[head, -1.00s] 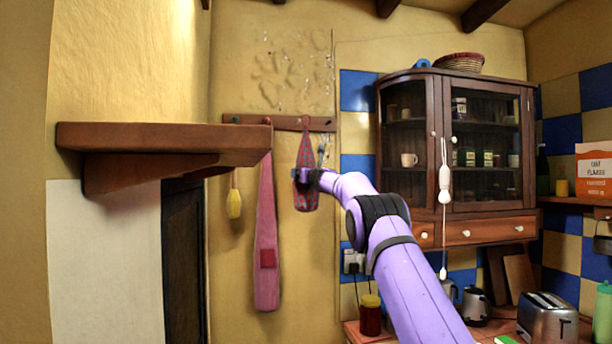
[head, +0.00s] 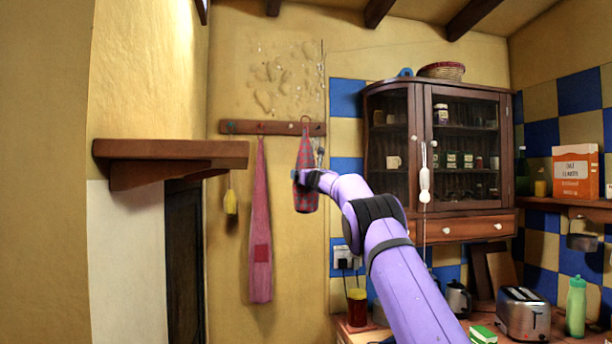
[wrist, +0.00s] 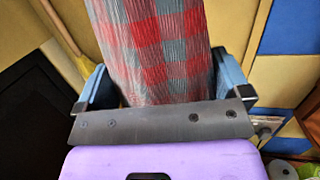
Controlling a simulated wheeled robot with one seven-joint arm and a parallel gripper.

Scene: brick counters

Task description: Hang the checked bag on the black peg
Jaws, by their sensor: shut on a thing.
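The red and grey checked bag (head: 306,158) hangs upright in the head view, in front of the right part of the wooden peg rail (head: 275,128). Its narrow top loop overlaps the rail; I cannot tell whether it is around a peg. The black peg cannot be made out clearly. My gripper (head: 299,177) is shut on the bag's lower part. In the wrist view the bag (wrist: 155,45) fills the space between the blue fingers of my gripper (wrist: 165,85).
A long pink cloth (head: 261,215) hangs left of the bag, and a yellow item (head: 230,201) farther left. Small keys or hooks (head: 320,148) hang close right. A wooden shelf (head: 170,150) juts out at left. A glass cabinet (head: 440,150) stands right.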

